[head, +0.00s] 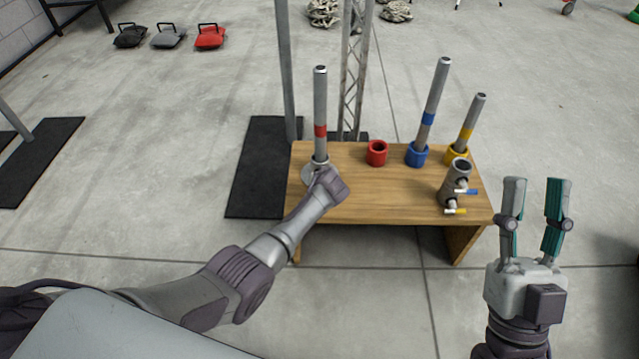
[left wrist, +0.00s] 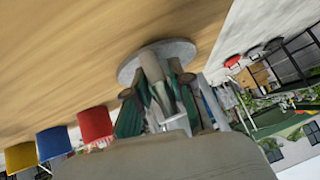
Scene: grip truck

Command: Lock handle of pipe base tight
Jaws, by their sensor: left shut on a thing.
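A grey pipe (head: 320,100) with a red band stands upright in a round grey pipe base (head: 309,171) at the left end of the wooden table. My left gripper is at this base, its fingers mostly hidden behind my own wrist in the head view. In the left wrist view, the left gripper's teal fingers (left wrist: 163,102) are shut on a grey part of the base, just off its round plate (left wrist: 178,47). The handle cannot be clearly told apart there. My right gripper (head: 534,182) is open and empty, right of the table.
On the wooden table (head: 365,205) stand an empty red cup (head: 377,153), blue (head: 417,155) and yellow (head: 457,155) cups holding tilted pipes, and a grey fitting (head: 455,183) with blue and yellow handles. A metal post (head: 286,70) rises behind. The table's front middle is clear.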

